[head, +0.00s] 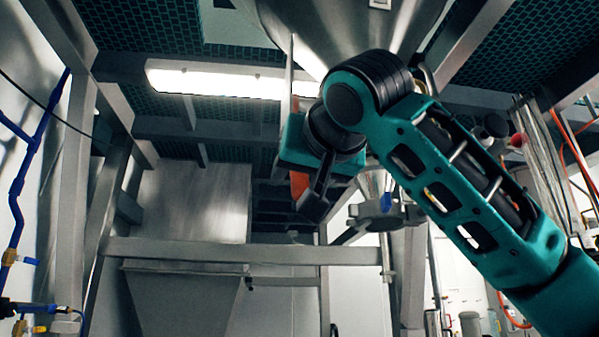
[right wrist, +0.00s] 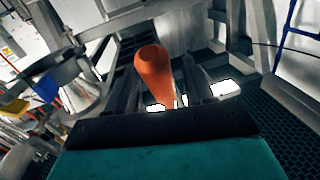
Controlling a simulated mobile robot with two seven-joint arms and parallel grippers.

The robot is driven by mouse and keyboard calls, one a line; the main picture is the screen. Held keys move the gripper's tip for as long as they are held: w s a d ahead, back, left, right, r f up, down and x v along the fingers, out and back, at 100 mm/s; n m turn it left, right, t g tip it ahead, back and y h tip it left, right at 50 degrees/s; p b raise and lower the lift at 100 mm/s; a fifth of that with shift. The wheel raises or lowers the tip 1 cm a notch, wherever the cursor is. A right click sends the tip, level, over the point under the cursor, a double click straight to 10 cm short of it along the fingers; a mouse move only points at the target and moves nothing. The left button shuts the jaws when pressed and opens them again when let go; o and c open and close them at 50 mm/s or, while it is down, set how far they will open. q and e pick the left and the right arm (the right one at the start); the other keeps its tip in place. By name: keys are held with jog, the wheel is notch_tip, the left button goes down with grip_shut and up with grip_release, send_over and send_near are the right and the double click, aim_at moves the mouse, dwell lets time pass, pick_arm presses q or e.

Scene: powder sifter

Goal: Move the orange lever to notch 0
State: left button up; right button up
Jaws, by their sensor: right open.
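The orange lever (head: 298,184) shows in the head view as a small piece behind my right gripper (head: 318,197), which hides most of it. In the right wrist view the lever (right wrist: 154,75) is a rounded orange rod standing between the two dark fingers. The right gripper is open, with its fingers on either side of the lever. I cannot tell whether either finger touches it. The notches and their marks cannot be made out. My left gripper is not in view.
A steel hopper cone (head: 325,30) hangs above my right arm. A metal crossbeam (head: 240,252) runs below, in front of a steel chute (head: 185,300). Steel posts stand at the left. Pipes and hoses are at the right.

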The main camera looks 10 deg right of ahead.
jog(key=shift+c, duration=0.5)
grip_shut()
jog(key=shift+s+r, duration=0.1)
jog(key=shift+s+r+g, duration=0.35)
jog(key=shift+s+r, duration=0.05)
jog(key=shift+s, duration=0.2)
jog(key=shift+s+r+g, duration=0.35)
jog(key=shift+s+r, duration=0.05)
jog(key=shift+s, duration=0.2)
